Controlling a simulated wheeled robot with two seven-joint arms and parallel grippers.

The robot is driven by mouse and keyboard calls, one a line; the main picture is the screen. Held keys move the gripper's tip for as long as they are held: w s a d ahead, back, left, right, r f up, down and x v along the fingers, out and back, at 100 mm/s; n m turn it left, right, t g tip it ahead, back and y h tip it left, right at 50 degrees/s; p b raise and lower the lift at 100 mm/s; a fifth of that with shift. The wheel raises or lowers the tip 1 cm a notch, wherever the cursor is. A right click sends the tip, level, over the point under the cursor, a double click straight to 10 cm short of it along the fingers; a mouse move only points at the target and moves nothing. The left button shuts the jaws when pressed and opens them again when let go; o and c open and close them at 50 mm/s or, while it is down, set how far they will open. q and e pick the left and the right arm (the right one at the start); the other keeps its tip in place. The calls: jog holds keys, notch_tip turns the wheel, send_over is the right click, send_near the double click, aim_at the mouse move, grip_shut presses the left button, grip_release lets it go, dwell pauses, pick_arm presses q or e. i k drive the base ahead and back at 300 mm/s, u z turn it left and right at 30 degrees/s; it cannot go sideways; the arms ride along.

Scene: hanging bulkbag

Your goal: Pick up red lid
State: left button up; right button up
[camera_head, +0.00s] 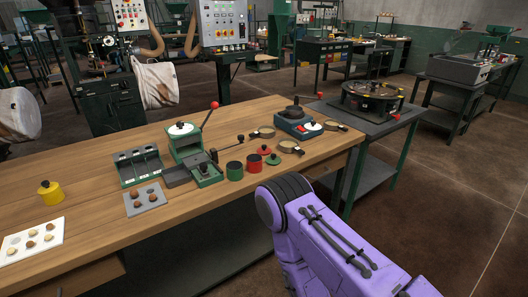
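The red lid (264,149) with a dark knob lies on the wooden table (100,190), toward its right part. A red canister (254,164) stands just in front of it, and a green lid (273,159) lies close by. A green canister (235,170) stands left of the red one. My purple right arm (320,245) comes in from the lower right, its dark rounded joint near the table's front edge. Neither gripper shows in the view.
Left of the canisters stand a green press (188,143) with a red-knobbed lever and a green compartment tray (138,165). Shallow round pans (290,147) and a blue-grey scale (297,121) lie behind and right. A yellow pot (50,192) stands far left.

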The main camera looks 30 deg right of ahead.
aim_at(263, 151)
jog(key=z, duration=2.35)
jog(key=i, duration=2.05)
jog(key=u, duration=2.25)
